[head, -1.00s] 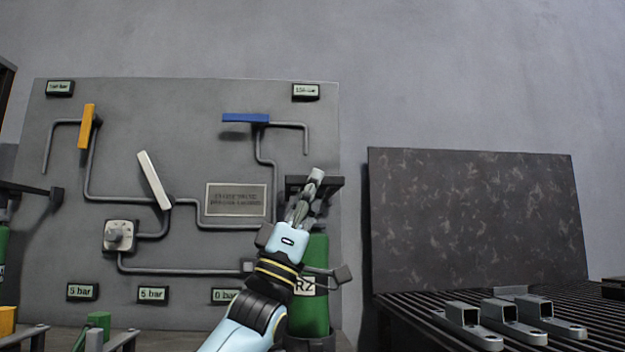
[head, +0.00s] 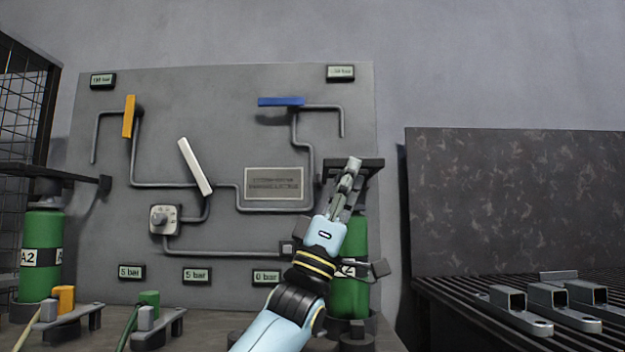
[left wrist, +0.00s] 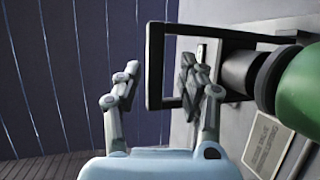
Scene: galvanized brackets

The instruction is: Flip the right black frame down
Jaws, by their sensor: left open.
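The right black frame (head: 372,166) sits at the top of the right green cylinder (head: 350,290), sticking out roughly level. My left gripper (head: 349,178) is in front of it and hides part of it. In the left wrist view the frame (left wrist: 155,68) is a black rectangular loop beside the green cylinder (left wrist: 302,85). My left gripper (left wrist: 160,88) is open, with the frame's outer bar between its two fingers. One finger shows in the frame's opening. I cannot tell if either finger touches the bar. My right gripper is out of view.
A grey panel (head: 230,120) with pipes, an orange, a white and a blue handle stands behind. Another green cylinder (head: 40,255) stands at the left. A dark board (head: 510,200) and slatted table with metal brackets (head: 505,300) are at the right.

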